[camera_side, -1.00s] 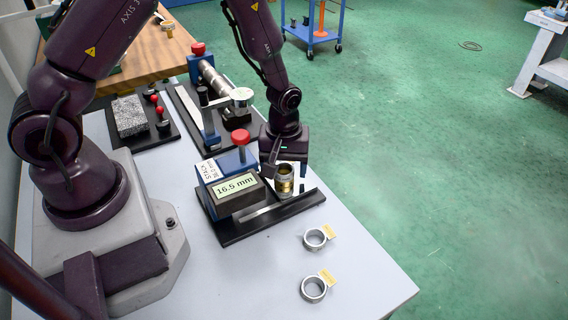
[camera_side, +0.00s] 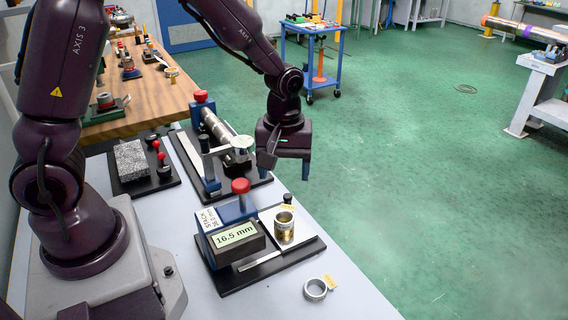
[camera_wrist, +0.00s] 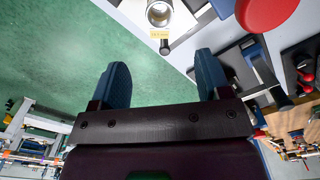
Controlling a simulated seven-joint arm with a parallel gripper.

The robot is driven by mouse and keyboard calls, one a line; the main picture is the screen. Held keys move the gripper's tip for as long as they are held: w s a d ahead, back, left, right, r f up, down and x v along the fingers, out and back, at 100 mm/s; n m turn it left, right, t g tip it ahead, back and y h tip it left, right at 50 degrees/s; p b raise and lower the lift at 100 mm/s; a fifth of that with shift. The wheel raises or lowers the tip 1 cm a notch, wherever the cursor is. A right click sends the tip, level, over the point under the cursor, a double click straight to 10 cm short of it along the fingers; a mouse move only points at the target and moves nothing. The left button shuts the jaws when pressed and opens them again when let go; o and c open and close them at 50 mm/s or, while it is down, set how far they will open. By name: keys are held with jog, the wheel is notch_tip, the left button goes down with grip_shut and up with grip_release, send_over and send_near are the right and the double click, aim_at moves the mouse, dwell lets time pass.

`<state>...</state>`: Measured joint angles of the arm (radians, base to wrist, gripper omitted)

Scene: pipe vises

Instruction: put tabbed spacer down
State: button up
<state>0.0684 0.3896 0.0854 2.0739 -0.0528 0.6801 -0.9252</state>
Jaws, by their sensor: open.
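The tabbed spacer sits at the top of a brass-and-steel ring stack (camera_side: 284,229) on the gauge stand, its yellow tab (camera_side: 287,207) showing at the rim. In the wrist view the same ring top (camera_wrist: 159,13) and tab (camera_wrist: 159,34) are at the upper edge, beyond my fingertips. My gripper (camera_side: 288,172) is open and empty, above and behind the stack and apart from it. Its two blue fingers are spread wide in the wrist view (camera_wrist: 161,75). A second steel ring with a yellow tab (camera_side: 316,290) lies on the table in front.
The gauge stand has a "16.5 mm" display (camera_side: 236,235) and a red knob (camera_side: 240,186) beside the stack. Behind it stands another fixture with a steel cylinder (camera_side: 217,130). A grey block (camera_side: 131,161) lies farther left. Open floor lies right of the table.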

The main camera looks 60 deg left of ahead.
jog(key=s+r+m+t, duration=0.5)
jog(key=s+r+m, duration=0.6)
jog(key=s+r, duration=0.4)
notch_tip(320, 180, up, 3)
jog(key=shift+s+t, duration=0.15)
jog(key=shift+t, duration=0.15)
